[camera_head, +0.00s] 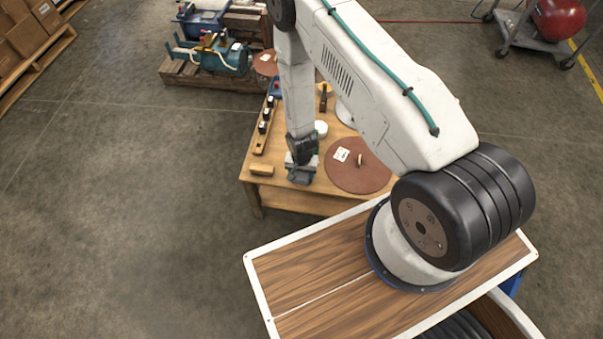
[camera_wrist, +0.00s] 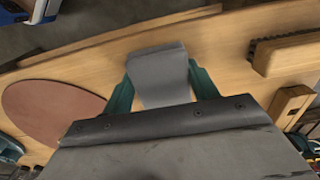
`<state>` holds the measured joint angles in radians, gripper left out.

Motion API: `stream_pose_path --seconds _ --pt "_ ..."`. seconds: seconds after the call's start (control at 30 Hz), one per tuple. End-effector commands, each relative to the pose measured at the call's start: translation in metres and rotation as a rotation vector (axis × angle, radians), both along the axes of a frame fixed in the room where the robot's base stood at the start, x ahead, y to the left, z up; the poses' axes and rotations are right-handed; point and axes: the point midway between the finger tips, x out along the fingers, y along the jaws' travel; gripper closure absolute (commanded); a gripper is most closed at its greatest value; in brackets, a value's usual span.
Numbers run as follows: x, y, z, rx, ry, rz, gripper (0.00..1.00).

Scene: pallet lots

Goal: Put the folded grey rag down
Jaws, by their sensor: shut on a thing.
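In the wrist view my gripper (camera_wrist: 160,92) has its green fingers closed on the folded grey rag (camera_wrist: 158,66), a flat grey piece sticking out past the fingertips. In the head view my gripper (camera_head: 301,174) is over the front left part of the wooden table (camera_head: 300,199); the rag cannot be told apart from the gripper there. Wooden tabletop shows around the rag in the wrist view. Whether the rag touches the table cannot be told.
A reddish-brown disc (camera_head: 350,180) lies right of my gripper. A small wooden brush (camera_head: 261,170) lies to its left, near the table's left edge. A wooden rack (camera_head: 258,144) with black-topped items stands behind the brush. A white round thing (camera_head: 321,128) is behind the gripper.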

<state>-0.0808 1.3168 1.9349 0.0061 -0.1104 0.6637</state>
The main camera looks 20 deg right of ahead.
Motion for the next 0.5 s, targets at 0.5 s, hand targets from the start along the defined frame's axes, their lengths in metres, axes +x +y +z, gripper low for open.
stream_pose_path --seconds 0.5 --pt "0.002 0.000 0.010 0.001 -0.003 0.000 0.20"
